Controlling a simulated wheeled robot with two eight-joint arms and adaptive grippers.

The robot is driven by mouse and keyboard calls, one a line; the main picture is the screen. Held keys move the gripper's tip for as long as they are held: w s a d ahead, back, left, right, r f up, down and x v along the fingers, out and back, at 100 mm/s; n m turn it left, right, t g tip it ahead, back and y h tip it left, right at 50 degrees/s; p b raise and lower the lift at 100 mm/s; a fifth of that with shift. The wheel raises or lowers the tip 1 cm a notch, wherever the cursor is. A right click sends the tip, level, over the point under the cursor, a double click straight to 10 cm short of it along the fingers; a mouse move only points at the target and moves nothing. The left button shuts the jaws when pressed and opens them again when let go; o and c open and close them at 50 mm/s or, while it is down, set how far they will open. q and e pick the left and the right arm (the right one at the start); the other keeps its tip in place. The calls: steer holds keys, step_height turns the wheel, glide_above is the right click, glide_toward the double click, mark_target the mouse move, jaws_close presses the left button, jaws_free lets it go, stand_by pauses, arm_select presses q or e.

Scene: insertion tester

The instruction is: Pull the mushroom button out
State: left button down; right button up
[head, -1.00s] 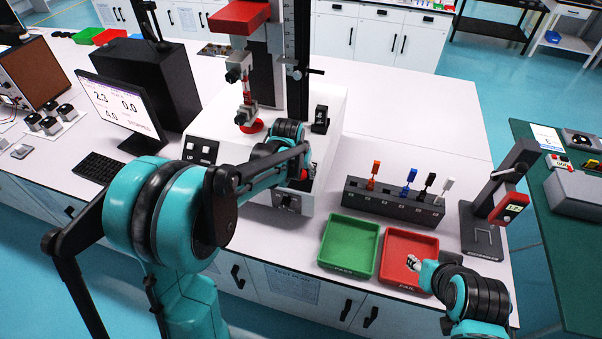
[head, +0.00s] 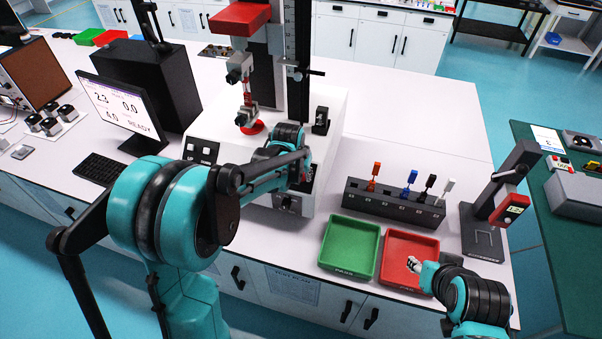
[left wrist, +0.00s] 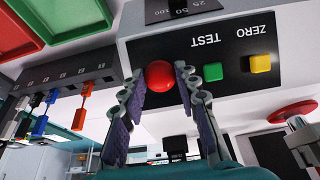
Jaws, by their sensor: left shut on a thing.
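The red mushroom button (left wrist: 159,74) shows in the left wrist view on the tester's dark front panel, left of the green TEST button (left wrist: 212,72) and the yellow ZERO button (left wrist: 260,63). My left gripper (left wrist: 162,82) has its fingers on both sides of the button's round head and is shut on it. In the head view my left forearm and wrist largely hide the button and panel on the front of the white tester (head: 325,150). My right gripper (head: 413,264) hovers over the red FAIL tray (head: 408,236); its fingers are too small to judge.
A green PASS tray (head: 350,243) stands beside the red one. A dark rack (head: 394,204) with several coloured-handled pieces is behind them. A stand with a red-framed display (head: 511,209) is at right. A monitor (head: 125,108) reading READY stands left.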

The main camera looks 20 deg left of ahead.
arm_select(q)
steer(key=c, duration=1.3)
jaws_free()
steer(key=shift+o, duration=0.9)
steer(key=shift+s, duration=0.1)
steer(key=shift+r, duration=0.1)
steer(key=shift+r, duration=0.2)
steer(key=v, duration=1.1)
steer(key=shift+s+r, duration=0.2)
steer(key=shift+s, duration=0.05)
steer(key=shift+s, duration=0.1)
steer(key=s+f+t+b, duration=0.1)
steer(key=s+f+b, duration=0.4)
steer(key=s, duration=0.5)
steer(key=s+f+t+b, duration=0.1)
steer(key=s+f+b, duration=0.5)
steer(key=s+f, duration=0.3)
steer(key=shift+s+t, duration=0.4)
steer(key=shift+s, duration=0.4)
